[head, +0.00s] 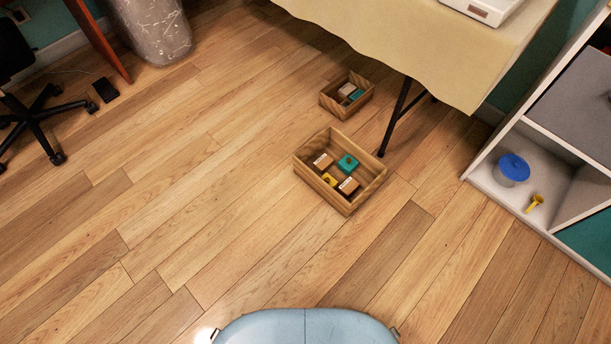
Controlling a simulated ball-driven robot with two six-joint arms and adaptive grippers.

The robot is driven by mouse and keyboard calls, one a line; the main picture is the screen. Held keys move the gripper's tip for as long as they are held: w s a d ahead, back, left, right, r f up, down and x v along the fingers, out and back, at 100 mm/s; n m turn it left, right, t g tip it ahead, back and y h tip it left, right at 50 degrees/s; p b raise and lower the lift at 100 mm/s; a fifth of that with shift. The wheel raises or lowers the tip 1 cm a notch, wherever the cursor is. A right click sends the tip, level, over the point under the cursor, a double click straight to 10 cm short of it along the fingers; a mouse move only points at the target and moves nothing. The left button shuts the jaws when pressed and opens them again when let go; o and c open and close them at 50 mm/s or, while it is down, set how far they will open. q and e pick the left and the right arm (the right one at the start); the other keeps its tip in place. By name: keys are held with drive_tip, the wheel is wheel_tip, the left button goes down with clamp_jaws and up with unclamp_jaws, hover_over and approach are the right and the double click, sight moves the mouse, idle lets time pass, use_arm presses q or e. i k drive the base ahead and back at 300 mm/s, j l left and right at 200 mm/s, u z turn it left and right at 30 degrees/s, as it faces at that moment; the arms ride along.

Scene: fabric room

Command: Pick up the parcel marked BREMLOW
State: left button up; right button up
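A larger wooden crate (372,190) stands on the floor right of centre. In it lie a brown parcel with a white label (322,160), a second brown parcel with a white label (348,186), a teal box (348,163) and a small yellow item (329,179). A smaller wooden crate (329,103) behind it holds a pale box (346,89) and a teal item (356,96). The label writing is too small to read, so I cannot tell which parcel is marked BREMLOW. Neither of my grippers is in view.
A cloth-covered table (420,45) with dark legs stands behind the crates. At right, a shelf unit (490,165) holds a blue-lidded tub (513,170) and a yellow item (534,203). An office chair (35,120) is at left. The floor before the crates is clear.

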sight(349, 186)
drive_tip(key=i+l, duration=0.45)
drive_tip(key=l, duration=0.15)
drive_tip(key=k+l, duration=0.25)
drive_tip(key=i+j+u, duration=0.1)
drive_tip(key=i, duration=0.25)
drive_tip(key=i+j+u, duration=0.15)
drive_tip(key=i, duration=0.15)
